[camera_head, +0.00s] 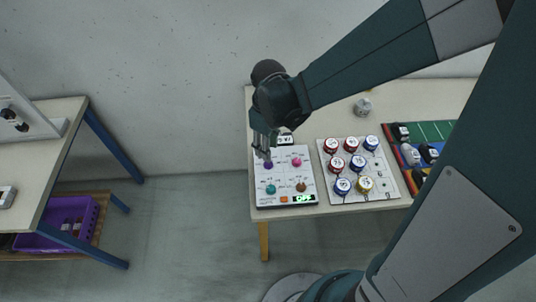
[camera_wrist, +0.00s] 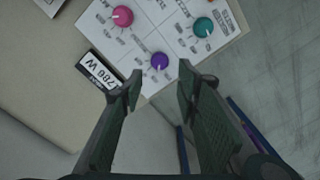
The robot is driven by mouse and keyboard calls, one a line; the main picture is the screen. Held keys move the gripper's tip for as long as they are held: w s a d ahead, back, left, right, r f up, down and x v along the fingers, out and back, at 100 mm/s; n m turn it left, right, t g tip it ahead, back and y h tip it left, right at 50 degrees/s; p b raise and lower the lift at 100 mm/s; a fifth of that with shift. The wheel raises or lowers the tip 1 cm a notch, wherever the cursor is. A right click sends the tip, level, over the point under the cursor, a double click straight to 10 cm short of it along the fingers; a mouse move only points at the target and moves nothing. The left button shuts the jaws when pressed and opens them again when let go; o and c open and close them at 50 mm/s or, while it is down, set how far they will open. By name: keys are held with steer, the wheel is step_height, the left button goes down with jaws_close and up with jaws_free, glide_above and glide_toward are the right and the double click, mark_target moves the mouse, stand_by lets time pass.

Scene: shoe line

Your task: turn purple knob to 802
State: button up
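The purple knob (camera_head: 268,165) sits at the far left corner of a white control panel (camera_head: 284,172) on the table. It also shows in the wrist view (camera_wrist: 159,61), just beyond and between my fingertips. My gripper (camera_head: 264,152) is open above that corner; in the wrist view its two fingers (camera_wrist: 160,82) are apart with nothing between them. The fingertips look short of the knob, not touching it.
The panel also has a pink knob (camera_head: 297,162), a teal knob (camera_head: 271,189), a brown knob (camera_head: 301,187) and a green-lit display (camera_head: 303,198). To the right lies a board (camera_head: 343,200) with several red, blue and yellow round pieces. A purple crate (camera_head: 92,217) stands at left.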

steer(key=shift+f, duration=0.1)
steer(key=shift+f+b, duration=0.55)
steer(key=shift+f, duration=3.25)
steer(key=c, duration=0.9)
